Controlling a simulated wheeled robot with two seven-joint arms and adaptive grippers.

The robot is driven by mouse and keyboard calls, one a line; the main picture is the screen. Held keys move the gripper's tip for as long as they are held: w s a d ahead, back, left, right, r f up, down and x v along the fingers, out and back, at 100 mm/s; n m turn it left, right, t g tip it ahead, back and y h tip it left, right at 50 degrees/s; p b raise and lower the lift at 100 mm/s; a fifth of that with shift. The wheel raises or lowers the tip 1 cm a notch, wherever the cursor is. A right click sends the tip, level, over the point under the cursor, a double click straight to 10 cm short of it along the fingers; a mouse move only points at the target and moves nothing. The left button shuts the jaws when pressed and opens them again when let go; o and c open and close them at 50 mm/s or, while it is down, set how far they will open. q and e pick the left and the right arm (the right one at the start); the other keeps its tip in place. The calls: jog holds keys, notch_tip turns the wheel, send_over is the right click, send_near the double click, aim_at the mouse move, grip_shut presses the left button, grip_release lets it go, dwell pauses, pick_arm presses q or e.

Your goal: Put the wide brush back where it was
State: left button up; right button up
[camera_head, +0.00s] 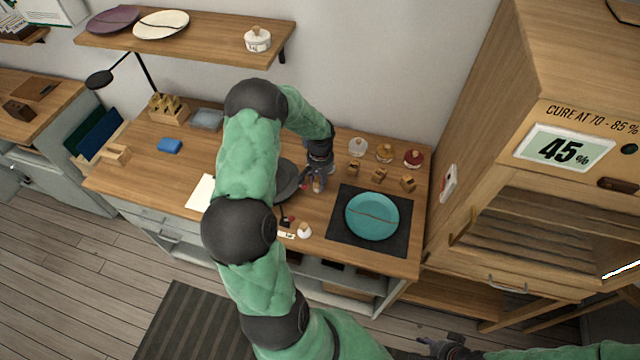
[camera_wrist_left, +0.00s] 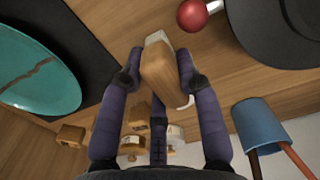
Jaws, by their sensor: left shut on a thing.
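My left gripper (camera_head: 316,182) is low over the middle of the workbench, to the left of the teal plate. In the left wrist view its purple fingers (camera_wrist_left: 158,80) are shut on a wooden block-like piece with a pale end, which looks like the wide brush (camera_wrist_left: 157,72). In the head view the held piece is too small and covered to make out. Several small wooden blocks (camera_head: 379,175) stand near the jars; they also show in the left wrist view (camera_wrist_left: 133,145). My right gripper (camera_head: 448,346) is at the bottom edge, and its fingers are unclear.
A cracked teal plate (camera_head: 372,216) lies on a black mat (camera_head: 343,238). A blue cup (camera_wrist_left: 258,125) with sticks and a red ball-topped thing (camera_wrist_left: 192,14) are near the held piece. Jars (camera_head: 413,158) stand at the back. A wooden cabinet (camera_head: 530,130) is on the right.

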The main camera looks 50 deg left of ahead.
pick_arm(q)
notch_tip(320, 180, down, 2)
jog(key=shift+f, duration=0.15)
jog(key=shift+f, duration=0.1)
jog(key=o, duration=1)
jog(key=shift+r, duration=0.2)
notch_tip(320, 180, up, 12)
jog(key=shift+d+f+p, duration=0.1)
jog(key=shift+p, duration=0.3)
